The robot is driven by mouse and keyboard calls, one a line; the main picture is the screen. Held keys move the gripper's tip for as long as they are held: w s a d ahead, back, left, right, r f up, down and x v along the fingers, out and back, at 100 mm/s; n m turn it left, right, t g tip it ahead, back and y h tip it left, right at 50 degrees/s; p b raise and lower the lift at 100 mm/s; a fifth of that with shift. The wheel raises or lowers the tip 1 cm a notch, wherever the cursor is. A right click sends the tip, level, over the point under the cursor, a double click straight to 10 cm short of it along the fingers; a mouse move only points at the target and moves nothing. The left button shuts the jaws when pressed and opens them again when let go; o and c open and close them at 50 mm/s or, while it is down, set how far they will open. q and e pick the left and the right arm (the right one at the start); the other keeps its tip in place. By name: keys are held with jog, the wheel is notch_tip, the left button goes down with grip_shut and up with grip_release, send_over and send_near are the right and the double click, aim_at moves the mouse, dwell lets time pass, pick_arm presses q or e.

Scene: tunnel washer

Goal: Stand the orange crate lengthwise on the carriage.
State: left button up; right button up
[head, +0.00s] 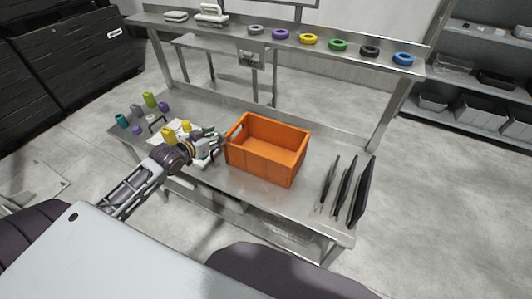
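The orange crate (266,160) stands upright and open on the steel table, near its middle, and looks empty. A handle slot shows in its left end. My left gripper (219,142) comes in from the left and its fingertips are at the crate's left end, close to the slot. I cannot tell whether the fingers touch the crate or how far they are open. My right gripper is out of view. I cannot make out a carriage.
Dark upright plates (345,188) stand on the table right of the crate. Small coloured cylinders (149,100) and white pieces lie at the left. A raised shelf (290,38) behind holds several coloured rings. Bare tabletop (235,187) lies in front of the crate.

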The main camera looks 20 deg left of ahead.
aim_at(229, 131)
pick_arm(q)
jog(key=x, duration=0.4)
jog(key=shift+x, duration=2.4)
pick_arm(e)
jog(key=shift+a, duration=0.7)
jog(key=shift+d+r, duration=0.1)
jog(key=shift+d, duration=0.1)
